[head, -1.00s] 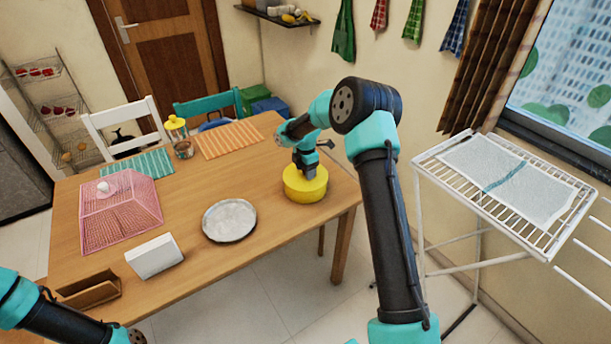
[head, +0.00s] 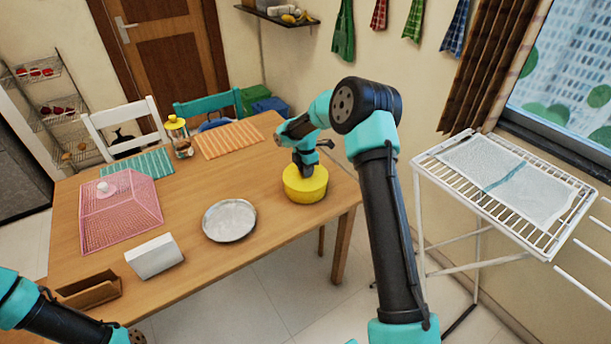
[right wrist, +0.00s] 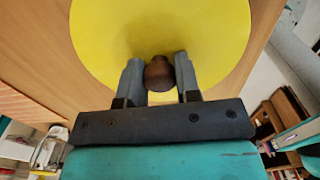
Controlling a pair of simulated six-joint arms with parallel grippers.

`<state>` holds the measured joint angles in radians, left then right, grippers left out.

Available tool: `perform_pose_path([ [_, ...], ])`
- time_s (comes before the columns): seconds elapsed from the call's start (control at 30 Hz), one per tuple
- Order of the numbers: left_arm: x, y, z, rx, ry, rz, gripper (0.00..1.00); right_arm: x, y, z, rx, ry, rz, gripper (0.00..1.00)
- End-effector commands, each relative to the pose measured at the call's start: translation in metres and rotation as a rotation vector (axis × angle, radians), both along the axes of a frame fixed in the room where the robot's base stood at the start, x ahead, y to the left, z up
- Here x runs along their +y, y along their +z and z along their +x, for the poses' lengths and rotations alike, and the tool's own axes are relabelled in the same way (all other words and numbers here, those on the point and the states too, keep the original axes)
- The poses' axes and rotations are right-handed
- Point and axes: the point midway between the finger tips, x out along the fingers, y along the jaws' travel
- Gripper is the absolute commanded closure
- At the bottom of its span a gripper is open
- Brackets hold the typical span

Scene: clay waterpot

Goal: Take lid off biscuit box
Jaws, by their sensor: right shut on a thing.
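The yellow round biscuit box (head: 306,190) stands on the table near its right end. Its yellow lid (right wrist: 160,25) fills the top of the right wrist view, with a round brown knob (right wrist: 159,74) in the middle. My right gripper (right wrist: 159,80) is above the lid with its fingers on either side of the knob, shut on it. In the head view the right gripper (head: 306,170) hides the knob. The lid appears seated on the box; I see no gap. Of my left arm only a part shows at the lower left; its fingers are out of view.
A round grey plate (head: 229,220) lies left of the box. Further left are a white block-shaped holder (head: 154,257), a brown wooden tray (head: 90,291), a pink mesh cover (head: 120,212) and a yellow-lidded jar (head: 180,138). The table's right edge is close to the box.

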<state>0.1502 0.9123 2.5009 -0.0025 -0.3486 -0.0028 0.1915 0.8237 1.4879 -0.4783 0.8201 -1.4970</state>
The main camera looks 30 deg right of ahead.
Motion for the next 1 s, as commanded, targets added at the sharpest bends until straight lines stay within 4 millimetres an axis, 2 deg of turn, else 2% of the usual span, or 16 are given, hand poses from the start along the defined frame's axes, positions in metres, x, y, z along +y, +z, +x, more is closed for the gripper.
perform_pose_path([
  [0.37,0.000,0.000,0.000,0.000,0.000,0.000,0.57,0.000,0.005,0.000,-0.001,0.000,-0.001,0.94],
  [0.67,0.000,0.000,0.000,0.000,0.000,0.000,0.57,0.000,0.036,0.001,-0.003,0.000,0.000,0.94],
  [1.0,0.000,0.000,0.000,0.000,0.000,0.000,0.57,0.024,0.041,-0.039,0.001,0.002,0.000,0.94],
])
